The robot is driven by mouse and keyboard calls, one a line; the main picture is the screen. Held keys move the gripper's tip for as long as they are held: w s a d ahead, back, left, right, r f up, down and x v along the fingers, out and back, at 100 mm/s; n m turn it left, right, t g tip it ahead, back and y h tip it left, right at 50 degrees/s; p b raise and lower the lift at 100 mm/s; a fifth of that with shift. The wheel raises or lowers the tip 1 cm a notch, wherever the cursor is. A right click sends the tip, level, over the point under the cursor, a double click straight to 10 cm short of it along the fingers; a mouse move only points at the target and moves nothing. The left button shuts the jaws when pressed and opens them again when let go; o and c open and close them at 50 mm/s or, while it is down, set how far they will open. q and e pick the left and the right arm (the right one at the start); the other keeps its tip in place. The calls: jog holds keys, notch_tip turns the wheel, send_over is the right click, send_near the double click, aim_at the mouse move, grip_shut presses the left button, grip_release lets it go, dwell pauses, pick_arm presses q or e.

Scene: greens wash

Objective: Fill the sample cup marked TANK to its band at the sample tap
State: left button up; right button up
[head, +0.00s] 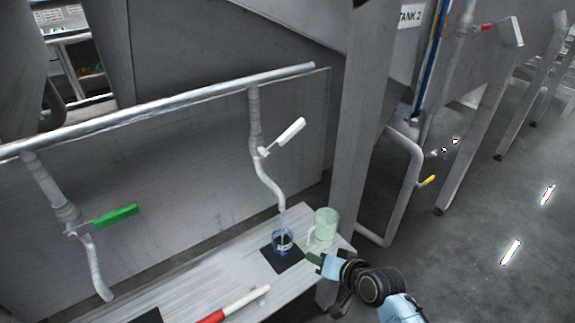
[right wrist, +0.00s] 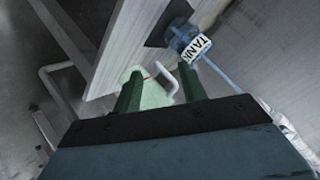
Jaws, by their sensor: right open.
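The clear sample cup (head: 283,243) stands on a dark square pad on the bench, under the spout of the white-handled tap (head: 265,152). A thin blue stream runs from this spout into the cup, which holds some bluish liquid; its level against the band is too small to tell. In the right wrist view the cup (right wrist: 184,35) shows its TANK label. My right gripper (head: 317,259) is open, low at the bench edge, just right of the pad. A pale green jug with a handle (right wrist: 150,94) shows between and beyond its fingers (right wrist: 160,90). My left gripper is out of view.
The green jug (head: 326,224) stands at the bench's right end, close to the cup. A green-handled tap (head: 72,215) hangs at left. A red and white tool (head: 238,303) lies on the bench (head: 200,290). A steel leg (head: 362,110) rises behind the jug.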

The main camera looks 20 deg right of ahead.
jog(key=w+r+m+t+y+p, duration=0.1)
jog(key=w+r+t, duration=0.15)
jog(key=r, duration=0.55)
jog(key=w+r+m+t, duration=0.15)
jog(key=w+r, duration=0.25)
jog(key=r, duration=0.5)
jog(key=m+t+y+p, duration=0.1)
jog(key=m+t+y, duration=0.1)
jog(key=t, duration=0.1)
send_near(295, 132)
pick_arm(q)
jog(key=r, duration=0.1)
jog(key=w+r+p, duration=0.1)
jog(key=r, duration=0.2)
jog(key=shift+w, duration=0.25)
pick_arm(e)
jog(key=shift+n, duration=0.25)
jog(key=x, duration=1.3)
jog(key=shift+f, duration=0.1)
jog(key=shift+s, duration=0.1)
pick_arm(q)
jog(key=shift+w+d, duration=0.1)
pick_arm(e)
grip_shut()
